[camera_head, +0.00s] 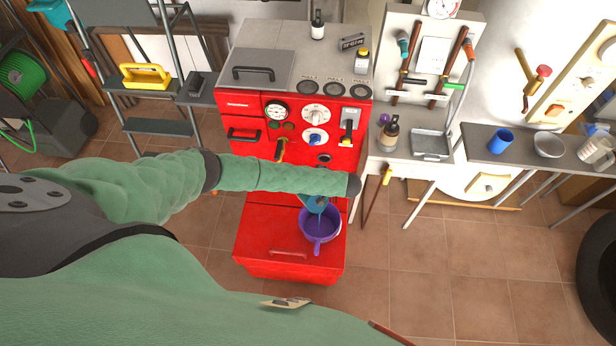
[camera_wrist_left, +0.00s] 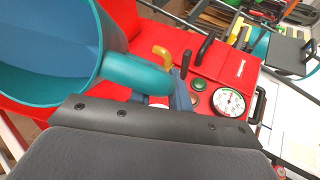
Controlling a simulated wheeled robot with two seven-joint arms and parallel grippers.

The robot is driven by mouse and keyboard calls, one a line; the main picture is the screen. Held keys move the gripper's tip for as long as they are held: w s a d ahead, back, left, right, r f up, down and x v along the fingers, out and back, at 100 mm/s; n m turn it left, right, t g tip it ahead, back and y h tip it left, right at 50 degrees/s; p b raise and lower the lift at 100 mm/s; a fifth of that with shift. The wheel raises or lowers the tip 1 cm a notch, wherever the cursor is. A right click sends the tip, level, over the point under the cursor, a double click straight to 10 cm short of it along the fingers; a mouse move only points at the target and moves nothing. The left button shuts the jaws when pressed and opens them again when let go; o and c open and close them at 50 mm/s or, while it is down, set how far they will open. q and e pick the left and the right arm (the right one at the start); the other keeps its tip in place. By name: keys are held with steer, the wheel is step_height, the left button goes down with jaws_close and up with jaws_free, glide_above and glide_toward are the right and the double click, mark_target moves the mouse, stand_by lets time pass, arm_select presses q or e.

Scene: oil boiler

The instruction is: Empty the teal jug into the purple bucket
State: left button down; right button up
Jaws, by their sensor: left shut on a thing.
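The teal jug (camera_head: 316,203) is tilted over the purple bucket (camera_head: 333,222) in the head view, partly hidden under my left wrist. Something blue shows inside the bucket below the jug; I cannot tell whether it is liquid or part of the jug. In the left wrist view, the jug (camera_wrist_left: 45,85) fills the upper left, its open mouth and bluish inside visible. My left gripper (camera_wrist_left: 165,88) is shut on the jug's handle. The bucket stands on the red ledge at the boiler's front. My right gripper is not in view.
The red boiler (camera_head: 250,190) stands behind the bucket, with gauges, knobs and a yellow-handled valve. A side table (camera_head: 400,158) at right holds a bottle and a grey tray. A blue cup (camera_head: 501,140) and bowl (camera_head: 549,144) stand further right.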

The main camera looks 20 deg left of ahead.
arm_select(q)
steer(key=shift+s+d, duration=0.1)
stand_by(0.3)
steer(key=shift+s+d+y, duration=0.2)
steer(key=shift+d+y, duration=0.05)
steer(key=shift+y, duration=0.15)
stand_by(0.4)
stand_by(1.0)
steer(key=shift+s+d+n+t+y, duration=0.2)
steer(key=shift+d+n+t+y, duration=0.1)
steer(key=shift+y, duration=0.1)
stand_by(3.6)
